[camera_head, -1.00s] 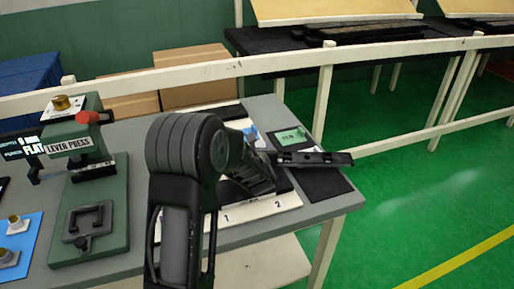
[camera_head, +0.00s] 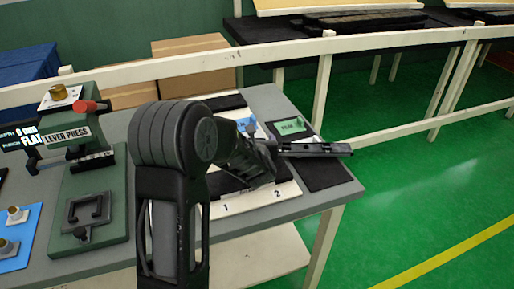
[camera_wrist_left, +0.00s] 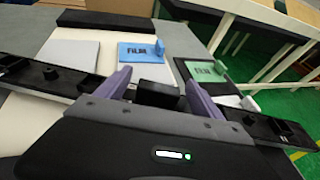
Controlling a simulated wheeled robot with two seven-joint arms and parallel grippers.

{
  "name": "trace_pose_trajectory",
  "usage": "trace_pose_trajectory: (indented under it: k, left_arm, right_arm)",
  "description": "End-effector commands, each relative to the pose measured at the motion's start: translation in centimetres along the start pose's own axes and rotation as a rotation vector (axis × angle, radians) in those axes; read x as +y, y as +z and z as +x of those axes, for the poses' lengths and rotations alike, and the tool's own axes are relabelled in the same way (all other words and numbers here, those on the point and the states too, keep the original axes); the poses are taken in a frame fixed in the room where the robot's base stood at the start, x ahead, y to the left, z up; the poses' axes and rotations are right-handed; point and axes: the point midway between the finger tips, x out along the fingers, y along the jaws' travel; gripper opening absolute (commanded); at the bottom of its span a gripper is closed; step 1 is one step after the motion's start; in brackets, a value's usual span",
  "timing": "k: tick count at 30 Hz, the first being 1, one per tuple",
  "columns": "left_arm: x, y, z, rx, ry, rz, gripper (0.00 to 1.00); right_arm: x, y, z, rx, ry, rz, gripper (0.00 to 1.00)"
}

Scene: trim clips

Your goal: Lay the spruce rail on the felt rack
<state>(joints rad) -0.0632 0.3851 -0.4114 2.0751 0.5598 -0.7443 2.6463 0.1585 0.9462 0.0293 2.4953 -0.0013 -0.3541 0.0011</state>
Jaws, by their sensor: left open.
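My left gripper (camera_wrist_left: 158,94) is open, its two purple fingers apart over the bench, with a dark block showing between them. In the head view my left gripper (camera_head: 268,155) hides part of the white board marked 1 and 2 (camera_head: 234,205). I cannot pick out the spruce rail for certain. A green piece marked FILM (camera_head: 290,127) lies on a black pad (camera_head: 325,176) at the bench's right end; it also shows in the wrist view (camera_wrist_left: 202,71). I cannot tell which dark surface is the felt rack. My right gripper is not in view.
A green lever press (camera_head: 92,195) stands on the grey bench at left, beside a blue mat (camera_head: 20,248) with small fittings. A blue FILM piece (camera_wrist_left: 140,54) lies beyond the fingers. A cream railing (camera_head: 200,66) runs behind; a dark table (camera_head: 265,30) with long dark pieces stands beyond.

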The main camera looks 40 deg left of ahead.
Motion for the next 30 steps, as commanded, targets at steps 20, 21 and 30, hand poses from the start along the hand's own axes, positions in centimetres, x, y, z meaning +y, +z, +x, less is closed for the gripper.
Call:
trace_pose_trajectory:
  k: [20, 21, 30]
  left_arm:
    - [0.0, -0.1, -9.8, 0.0, -0.001, 0.001, 0.77]
    - [0.0, -0.1, -9.8, 0.0, 0.0, 0.001, 0.77]
    - [0.0, 0.0, -9.7, 0.0, 0.0, 0.001, 0.77]
  right_arm:
    - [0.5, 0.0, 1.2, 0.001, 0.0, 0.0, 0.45]
    - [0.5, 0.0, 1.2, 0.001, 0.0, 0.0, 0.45]
    - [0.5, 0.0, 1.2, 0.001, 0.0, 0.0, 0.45]
